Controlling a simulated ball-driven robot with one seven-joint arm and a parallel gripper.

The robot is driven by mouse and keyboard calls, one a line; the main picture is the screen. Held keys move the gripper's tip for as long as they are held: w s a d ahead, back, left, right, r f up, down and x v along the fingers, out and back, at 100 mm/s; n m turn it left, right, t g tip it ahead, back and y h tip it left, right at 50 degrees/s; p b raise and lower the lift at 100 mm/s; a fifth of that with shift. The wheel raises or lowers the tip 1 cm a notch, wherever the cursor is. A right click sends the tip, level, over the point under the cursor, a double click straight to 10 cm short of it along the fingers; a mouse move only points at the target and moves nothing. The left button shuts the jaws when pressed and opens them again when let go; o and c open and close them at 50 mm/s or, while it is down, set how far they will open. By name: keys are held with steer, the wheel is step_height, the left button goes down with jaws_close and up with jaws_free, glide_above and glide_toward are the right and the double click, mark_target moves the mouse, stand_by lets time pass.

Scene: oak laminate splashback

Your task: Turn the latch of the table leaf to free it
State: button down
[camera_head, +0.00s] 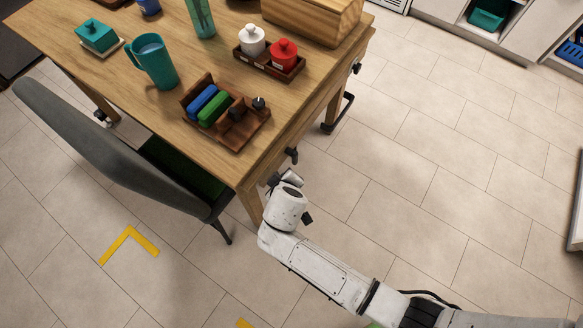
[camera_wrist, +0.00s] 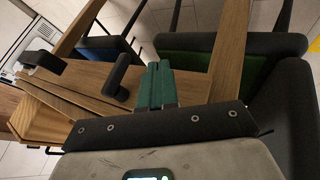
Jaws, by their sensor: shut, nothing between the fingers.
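The wooden table (camera_head: 150,110) has a black latch (camera_head: 292,155) on its near right edge. In the wrist view a black latch handle (camera_wrist: 121,77) stands out from the wood, just left of my gripper's fingers. My gripper (camera_wrist: 158,72) has green fingers, shut together and empty. The fingers look apart from the handle, though the depth between them is hard to judge. In the head view my gripper (camera_head: 275,181) is at the table's near corner, below the top, partly hidden by my wrist.
A grey chair (camera_head: 100,135) stands at the table's left side. On the table are a teal mug (camera_head: 153,62), a wooden tray (camera_head: 238,137) with blue and green items, and a tray of red and white jars. The tiled floor to the right is clear.

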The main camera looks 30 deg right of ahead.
mark_target(292, 156)
steer(key=shift+w+d+f+p, duration=0.25)
steer(key=shift+w+d, duration=0.4)
steer(key=shift+d, duration=0.3)
steer(key=shift+w+d+f+p, duration=0.2)
steer(key=shift+w+d, duration=0.45)
steer(key=shift+d, duration=0.25)
steer(key=shift+w+f+b, duration=0.1)
steer(key=shift+f+b, duration=0.15)
steer(key=shift+b, duration=0.6)
steer(key=shift+h+b, duration=0.3)
steer(key=shift+b, duration=0.05)
